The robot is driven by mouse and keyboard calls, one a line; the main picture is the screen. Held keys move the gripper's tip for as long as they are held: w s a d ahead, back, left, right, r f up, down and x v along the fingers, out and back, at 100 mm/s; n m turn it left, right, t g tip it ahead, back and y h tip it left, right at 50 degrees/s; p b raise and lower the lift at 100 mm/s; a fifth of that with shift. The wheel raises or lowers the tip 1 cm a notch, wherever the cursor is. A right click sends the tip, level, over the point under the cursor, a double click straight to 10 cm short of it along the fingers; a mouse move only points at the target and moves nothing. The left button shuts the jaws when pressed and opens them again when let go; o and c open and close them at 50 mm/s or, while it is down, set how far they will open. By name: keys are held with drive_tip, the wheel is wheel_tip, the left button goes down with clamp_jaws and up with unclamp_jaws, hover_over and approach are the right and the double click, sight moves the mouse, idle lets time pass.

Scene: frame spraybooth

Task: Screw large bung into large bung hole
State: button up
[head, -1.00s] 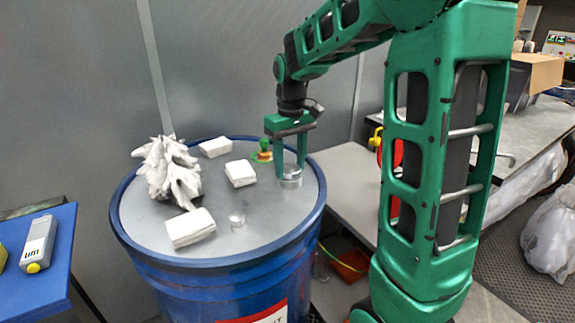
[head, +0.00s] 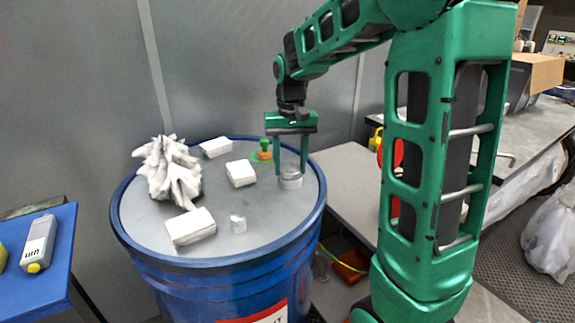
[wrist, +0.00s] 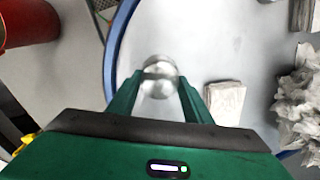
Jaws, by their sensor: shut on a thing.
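The large bung (head: 291,171) is a round silvery metal plug near the right edge of the grey drum lid (head: 215,250). My gripper (head: 291,172) points straight down and is shut on the bung, one finger on each side. In the wrist view the bung (wrist: 158,76) lies between the two green fingertips, near the drum's blue rim (wrist: 112,50). The large bung hole is hidden under the bung, so how deep it sits cannot be told. A smaller metal bung (head: 238,223) stands on the front part of the lid.
Three white blocks (head: 190,226) and a crumpled white heap (head: 168,172) lie on the lid. A green and orange fitting (head: 264,149) stands close behind my gripper. A blue table with a grey device (head: 39,243) is at left, a grey bench (head: 350,190) at right.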

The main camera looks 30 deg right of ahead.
drive_tip(key=m, duration=0.4)
idle(0.3)
drive_tip(key=m, duration=0.4)
drive_tip(key=shift+m, duration=0.4)
drive_tip(key=m, duration=0.4)
drive_tip(key=shift+w, duration=0.1)
drive_tip(key=shift+m, duration=0.3)
drive_tip(key=m, duration=0.4)
drive_tip(key=shift+m, duration=0.3)
